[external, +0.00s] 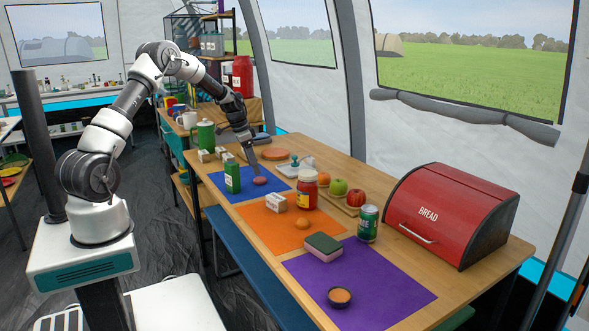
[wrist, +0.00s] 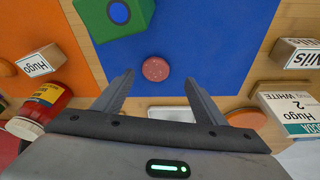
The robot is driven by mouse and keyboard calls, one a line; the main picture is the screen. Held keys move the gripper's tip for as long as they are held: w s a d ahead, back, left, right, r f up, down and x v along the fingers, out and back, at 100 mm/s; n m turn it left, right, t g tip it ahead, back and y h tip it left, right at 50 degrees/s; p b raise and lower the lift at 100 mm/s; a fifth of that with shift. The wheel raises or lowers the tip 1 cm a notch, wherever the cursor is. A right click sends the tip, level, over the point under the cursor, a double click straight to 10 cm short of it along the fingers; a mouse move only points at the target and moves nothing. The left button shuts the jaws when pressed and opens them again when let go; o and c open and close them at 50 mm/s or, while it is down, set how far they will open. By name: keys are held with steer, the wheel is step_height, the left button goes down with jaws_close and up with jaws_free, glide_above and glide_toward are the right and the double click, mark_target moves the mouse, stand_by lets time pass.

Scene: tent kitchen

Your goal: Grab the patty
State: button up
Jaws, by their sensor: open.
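The patty (external: 260,180) is a small reddish-pink disc lying flat on the blue mat (external: 217,184). In the wrist view the patty (wrist: 155,69) shows as a speckled round disc on the blue mat (wrist: 215,45), just beyond the fingertips and roughly between their lines. My gripper (external: 253,169) is above and close to the patty in the external view. In the wrist view my gripper (wrist: 158,80) has its two fingers spread wide with nothing between them. The patty is fully visible in the wrist view.
A jar (external: 306,192), a small box (external: 276,202) and a white tray (external: 293,170) are nearby. The red bread box (external: 450,215) stands far right.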

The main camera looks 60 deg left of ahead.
mark_target(259, 179)
steer(key=x, duration=0.1)
steer(key=b+x, duration=0.1)
steer(key=x, duration=0.3)
steer(key=shift+d+f, duration=0.1)
steer(key=shift+d, duration=0.3)
steer(key=shift+c, duration=0.2)
steer(key=c, duration=1.1)
